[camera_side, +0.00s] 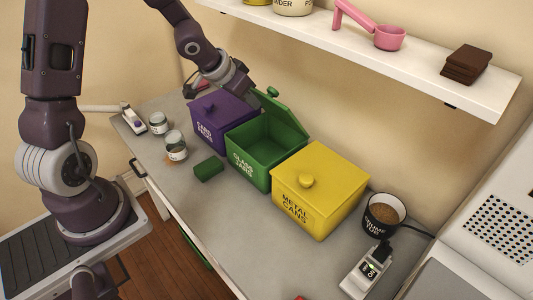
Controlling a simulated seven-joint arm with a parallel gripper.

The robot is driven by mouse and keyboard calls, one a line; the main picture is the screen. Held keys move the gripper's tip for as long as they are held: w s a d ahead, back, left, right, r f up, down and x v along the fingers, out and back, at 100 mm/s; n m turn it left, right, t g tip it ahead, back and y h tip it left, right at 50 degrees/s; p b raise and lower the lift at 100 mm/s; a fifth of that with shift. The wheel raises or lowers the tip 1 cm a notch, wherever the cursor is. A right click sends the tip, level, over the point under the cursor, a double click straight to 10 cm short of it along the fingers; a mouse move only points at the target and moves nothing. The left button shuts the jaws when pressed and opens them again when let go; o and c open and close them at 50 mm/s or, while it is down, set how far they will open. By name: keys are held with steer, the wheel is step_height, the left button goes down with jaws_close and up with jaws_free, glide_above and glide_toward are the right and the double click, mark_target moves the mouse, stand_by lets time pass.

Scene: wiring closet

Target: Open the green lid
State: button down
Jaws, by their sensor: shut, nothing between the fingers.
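The green bin (262,153), labelled for glass jars, stands on the counter between the purple and yellow bins. Its green lid (281,116) is raised and tilted back toward the wall, with its knob (272,92) at the top, and the bin's inside shows. My gripper (247,89) is at the upper left of the raised lid, above the back of the purple bin. It is shut with nothing held. Its fingertips are partly hidden, and I cannot tell whether they touch the lid.
The purple bin (221,123) and yellow bin (319,190) have closed lids. A labelled tub (383,215) stands right. A shelf (420,62) overhangs the back. Bare counter (235,210) runs along the front.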

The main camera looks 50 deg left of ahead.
steer(key=shift+w+r, duration=0.4)
steer(key=shift+w, duration=0.8)
steer(key=shift+w+r, duration=0.35)
steer(key=shift+w, duration=0.85)
steer(key=shift+w+r, duration=0.4)
steer(key=shift+w, duration=0.8)
steer(key=s, duration=0.8)
steer(key=shift+s, duration=0.1)
steer(key=s+d+r+g+y, duration=0.1)
steer(key=s+d+r+y, duration=0.25)
steer(key=s+r, duration=0.85)
steer(key=s+d+h, duration=0.1)
steer(key=s+d, duration=0.2)
steer(key=s, duration=0.4)
steer(key=s+d+h, duration=0.2)
steer(key=s+d, duration=0.2)
steer(key=s, duration=0.3)
steer(key=shift+s+r, duration=0.25)
steer(key=shift+r, duration=0.1)
